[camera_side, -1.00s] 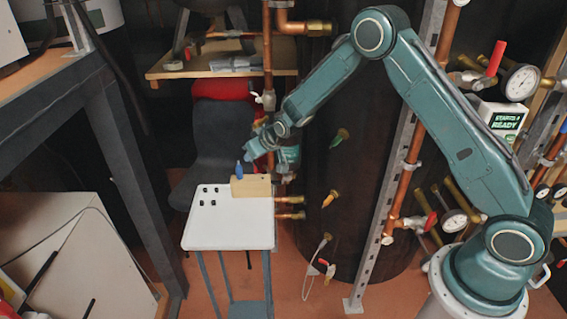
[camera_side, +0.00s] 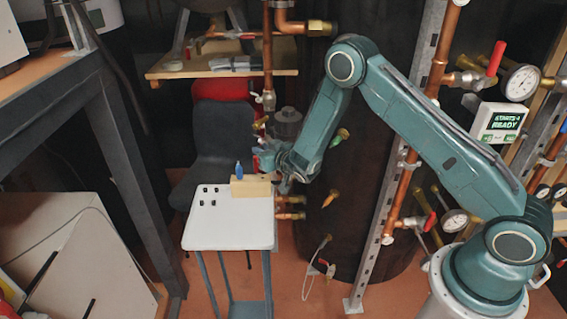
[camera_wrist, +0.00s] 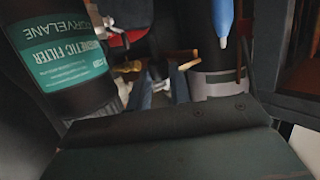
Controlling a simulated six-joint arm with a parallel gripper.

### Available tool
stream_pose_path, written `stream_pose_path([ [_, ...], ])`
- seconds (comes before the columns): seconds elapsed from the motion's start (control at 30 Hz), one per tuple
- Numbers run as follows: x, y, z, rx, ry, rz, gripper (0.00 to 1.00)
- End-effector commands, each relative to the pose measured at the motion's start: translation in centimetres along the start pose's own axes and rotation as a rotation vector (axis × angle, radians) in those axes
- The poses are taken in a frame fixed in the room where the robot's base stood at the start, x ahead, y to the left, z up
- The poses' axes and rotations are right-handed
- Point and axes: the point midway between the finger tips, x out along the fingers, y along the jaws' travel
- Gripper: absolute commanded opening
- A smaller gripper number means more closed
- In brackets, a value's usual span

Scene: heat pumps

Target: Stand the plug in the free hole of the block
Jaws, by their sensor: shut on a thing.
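The tan block (camera_side: 250,189) sits at the back edge of a small white table in the side view. A blue pointed piece (camera_side: 239,170) stands upright at the block's left end. It also shows upside down at the top of the wrist view (camera_wrist: 222,18). I cannot tell if it sits in a hole or behind the block. My gripper (camera_side: 262,153) is just right of it and above the block, tilted almost level. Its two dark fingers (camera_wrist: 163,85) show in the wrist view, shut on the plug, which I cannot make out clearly. The free hole is not clearly visible.
Several small black pieces (camera_side: 208,195) lie on the white table (camera_side: 225,232), whose front half is clear. A dark filter canister (camera_wrist: 62,55) is close on the left in the wrist view. Brass pipe ends (camera_side: 290,207) stick out right of the table.

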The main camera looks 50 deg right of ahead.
Motion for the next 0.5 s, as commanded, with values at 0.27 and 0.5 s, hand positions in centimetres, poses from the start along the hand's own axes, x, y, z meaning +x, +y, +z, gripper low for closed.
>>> stream_pose_path([
  [0.27,-1.6,-0.5,-0.1,-0.013,0.123,-0.059,0.0],
  [0.5,-2.5,-0.8,-0.2,-0.018,0.172,-0.098,0.0],
])
